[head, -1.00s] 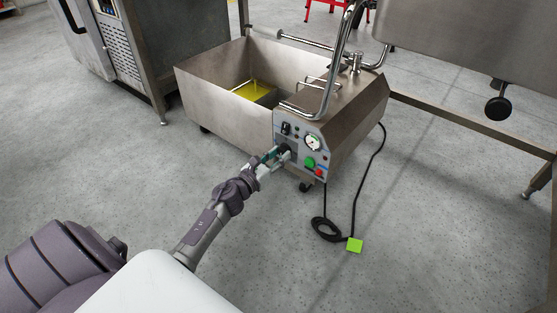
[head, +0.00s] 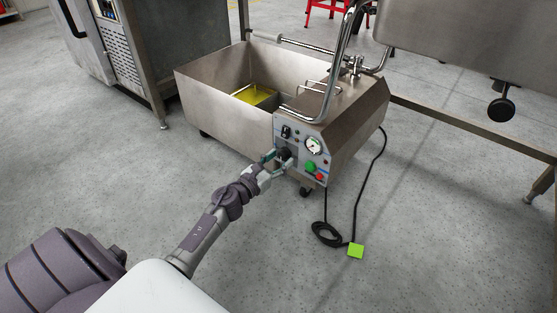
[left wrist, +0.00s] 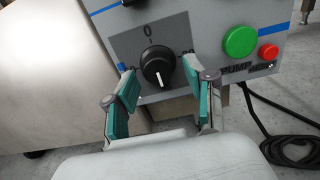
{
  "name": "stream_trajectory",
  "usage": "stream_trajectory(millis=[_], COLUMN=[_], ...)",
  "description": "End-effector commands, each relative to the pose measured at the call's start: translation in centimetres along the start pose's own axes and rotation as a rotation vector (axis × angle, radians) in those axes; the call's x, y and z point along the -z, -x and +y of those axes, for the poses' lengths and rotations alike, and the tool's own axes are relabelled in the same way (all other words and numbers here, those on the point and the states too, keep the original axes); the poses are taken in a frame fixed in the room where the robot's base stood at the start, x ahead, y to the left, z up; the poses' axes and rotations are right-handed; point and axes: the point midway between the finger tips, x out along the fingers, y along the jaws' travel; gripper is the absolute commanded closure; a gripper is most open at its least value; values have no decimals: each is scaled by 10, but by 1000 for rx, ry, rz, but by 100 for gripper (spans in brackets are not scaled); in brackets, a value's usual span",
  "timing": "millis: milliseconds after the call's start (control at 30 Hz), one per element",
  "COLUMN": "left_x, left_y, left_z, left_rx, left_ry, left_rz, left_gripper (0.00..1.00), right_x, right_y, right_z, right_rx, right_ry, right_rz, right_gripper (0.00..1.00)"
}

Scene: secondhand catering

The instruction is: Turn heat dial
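The heat dial (left wrist: 158,67) is a round black knob with a white pointer line on the grey control panel (left wrist: 200,40), with a "0" printed above it. Its pointer line faces down. The dial (head: 284,153) also shows on the machine's front in the head view. My left gripper (head: 276,162) is in front of the dial. In the left wrist view its teal-padded fingers (left wrist: 158,88) are spread, one on each side of and below the dial, with a gap between them and nothing held. My right gripper is not in view.
The panel has a green button (left wrist: 239,42), a red button (left wrist: 268,52) and a gauge (head: 313,146). The steel machine (head: 215,95) has an open tub. A black cable (head: 326,232) lies on the floor to its right. A steel cabinet (head: 120,55) stands back left.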

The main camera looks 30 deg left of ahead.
Motion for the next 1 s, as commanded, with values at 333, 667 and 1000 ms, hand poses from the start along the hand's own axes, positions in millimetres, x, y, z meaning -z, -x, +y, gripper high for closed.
stream_trajectory(millis=[333,667,1000], left_x=[-1,0,0], left_y=[3,63,115], left_z=[0,0,0], left_rx=[-1,0,0], left_ry=[0,0,2], left_rz=[-2,1,-1], left_gripper=[42,42,42], right_x=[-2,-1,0], right_y=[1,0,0], right_z=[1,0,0], right_rx=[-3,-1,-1], right_ry=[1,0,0], right_rz=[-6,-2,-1], right_gripper=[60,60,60])
